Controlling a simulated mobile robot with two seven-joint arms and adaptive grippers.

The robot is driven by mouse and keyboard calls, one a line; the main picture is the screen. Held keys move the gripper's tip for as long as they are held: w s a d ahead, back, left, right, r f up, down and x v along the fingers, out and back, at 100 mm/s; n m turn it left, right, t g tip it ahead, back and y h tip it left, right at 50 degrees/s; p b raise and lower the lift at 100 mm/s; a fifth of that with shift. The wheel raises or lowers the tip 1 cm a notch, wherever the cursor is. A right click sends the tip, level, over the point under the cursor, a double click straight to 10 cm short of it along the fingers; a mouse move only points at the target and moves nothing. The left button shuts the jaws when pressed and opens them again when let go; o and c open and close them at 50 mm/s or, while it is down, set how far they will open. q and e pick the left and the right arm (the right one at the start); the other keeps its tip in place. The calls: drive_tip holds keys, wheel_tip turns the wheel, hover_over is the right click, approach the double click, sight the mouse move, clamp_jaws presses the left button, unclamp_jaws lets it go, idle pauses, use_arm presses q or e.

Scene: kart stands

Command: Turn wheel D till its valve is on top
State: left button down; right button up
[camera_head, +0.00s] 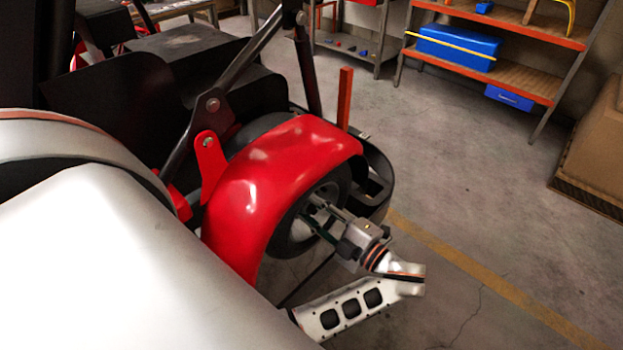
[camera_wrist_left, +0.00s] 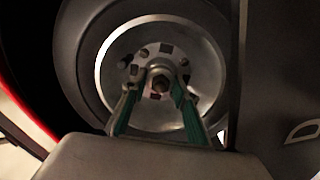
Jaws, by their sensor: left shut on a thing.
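A dark-tyred wheel (camera_head: 298,232) with a grey metal rim sits under the red fender (camera_head: 262,185) of the kart. My left gripper (camera_head: 317,212) reaches in at the wheel's open side. In the wrist view its green-padded fingers (camera_wrist_left: 160,84) are shut on the wheel hub (camera_wrist_left: 158,68). I cannot make out the valve. My right gripper is out of view.
The red fender curves closely over the wheel, and a black frame part (camera_head: 376,172) stands beside it. A red post (camera_head: 345,98) rises behind. Shelves with a blue box (camera_head: 455,48) stand at the back, and a brown crate (camera_head: 600,140) at the right. Open floor lies between.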

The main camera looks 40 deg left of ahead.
use_arm(q)
drive_tip(key=shift+n, duration=0.4)
drive_tip(key=c, duration=1.9)
unclamp_jaws()
drive_tip(key=shift+a, duration=0.1)
